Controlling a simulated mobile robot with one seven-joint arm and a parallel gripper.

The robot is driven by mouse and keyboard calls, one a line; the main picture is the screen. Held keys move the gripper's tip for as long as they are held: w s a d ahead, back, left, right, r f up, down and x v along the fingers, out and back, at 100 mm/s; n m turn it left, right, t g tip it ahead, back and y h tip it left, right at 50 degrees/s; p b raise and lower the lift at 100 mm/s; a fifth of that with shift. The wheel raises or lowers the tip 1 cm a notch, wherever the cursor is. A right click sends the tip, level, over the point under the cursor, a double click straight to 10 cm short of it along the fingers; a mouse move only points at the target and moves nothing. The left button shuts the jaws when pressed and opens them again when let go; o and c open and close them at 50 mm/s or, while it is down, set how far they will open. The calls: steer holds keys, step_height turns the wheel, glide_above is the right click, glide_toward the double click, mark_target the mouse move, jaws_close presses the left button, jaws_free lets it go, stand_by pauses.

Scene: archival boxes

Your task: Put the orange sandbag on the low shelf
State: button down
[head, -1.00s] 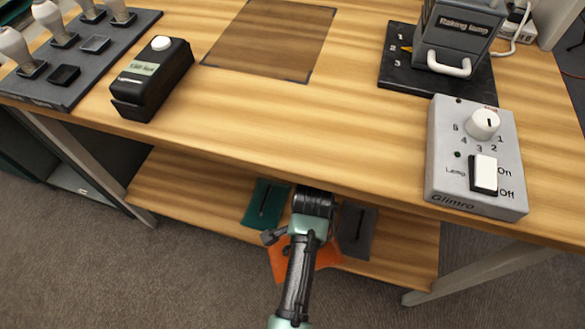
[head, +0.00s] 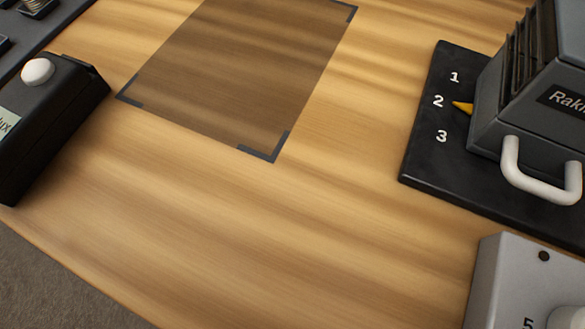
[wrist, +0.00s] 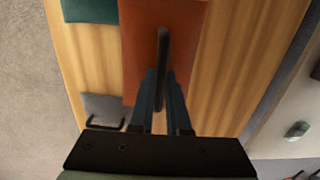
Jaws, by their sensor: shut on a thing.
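The orange sandbag (wrist: 137,55) shows in the wrist view, with a dark strap handle (wrist: 163,50) across its middle. My gripper (wrist: 162,78) is shut on this handle. The low shelf (wrist: 93,72) is pale wood and lies behind the orange sandbag. I cannot tell whether the bag touches the shelf or is held above it. The head view shows neither my gripper, the sandbag nor the low shelf.
A green sandbag (wrist: 90,10) and a grey sandbag (wrist: 103,106) lie on the shelf beside the orange one.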

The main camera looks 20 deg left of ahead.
step_height(320, 180, down, 10)
steer(key=b, duration=0.6)
steer(key=c, duration=0.9)
jaws_free()
steer(key=shift+r, duration=0.1)
steer(key=r+p, duration=0.2)
steer(key=r, duration=0.2)
steer(key=r+p, duration=0.3)
steer(key=r, duration=0.1)
steer(key=r+p, duration=0.2)
steer(key=r, duration=0.2)
steer(key=shift+s+d+p, duration=0.1)
steer(key=shift+d+p, duration=0.2)
